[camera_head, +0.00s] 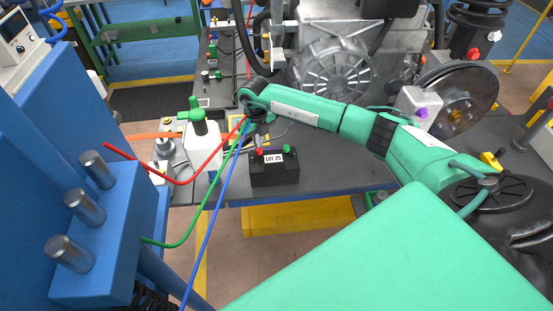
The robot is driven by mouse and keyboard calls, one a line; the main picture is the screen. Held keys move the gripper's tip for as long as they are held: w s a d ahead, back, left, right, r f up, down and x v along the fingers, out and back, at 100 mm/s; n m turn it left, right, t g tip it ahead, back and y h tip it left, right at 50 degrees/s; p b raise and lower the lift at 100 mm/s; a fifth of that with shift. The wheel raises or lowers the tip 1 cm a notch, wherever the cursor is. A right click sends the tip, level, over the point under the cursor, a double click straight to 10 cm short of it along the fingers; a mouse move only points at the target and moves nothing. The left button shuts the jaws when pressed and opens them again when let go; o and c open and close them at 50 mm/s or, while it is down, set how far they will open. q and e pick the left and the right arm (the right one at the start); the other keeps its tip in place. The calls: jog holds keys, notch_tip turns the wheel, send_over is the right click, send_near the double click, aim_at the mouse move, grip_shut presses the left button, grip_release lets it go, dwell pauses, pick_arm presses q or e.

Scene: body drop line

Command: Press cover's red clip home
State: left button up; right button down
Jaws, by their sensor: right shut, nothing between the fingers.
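My right gripper (256,112) is at the end of the green arm that comes in from the right. It is small and dark here, shut and empty, over the dark bench above a black box (275,174) labelled LOT 25. The box has a small red piece (259,152) and a green piece on top. Another red piece (473,53) sits at the upper right, near a black spring strut. I cannot tell which red piece is the cover's clip, or whether it is seated. My left gripper is not in view.
A white bottle with a green top (200,140) stands left of the box. Red, green and blue cables (207,235) hang across the left. A blue block with metal cylinders (105,230) fills the lower left. A grey round-faced housing (335,75) and a brake disc (465,95) stand behind.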

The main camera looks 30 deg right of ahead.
jog(key=shift+f+b, duration=0.9)
jog(key=shift+f, duration=0.25)
dwell(0.6)
jog(key=c, duration=1.5)
grip_release()
jog(key=shift+r+p, duration=1.5)
jog(key=shift+r, duration=1.5)
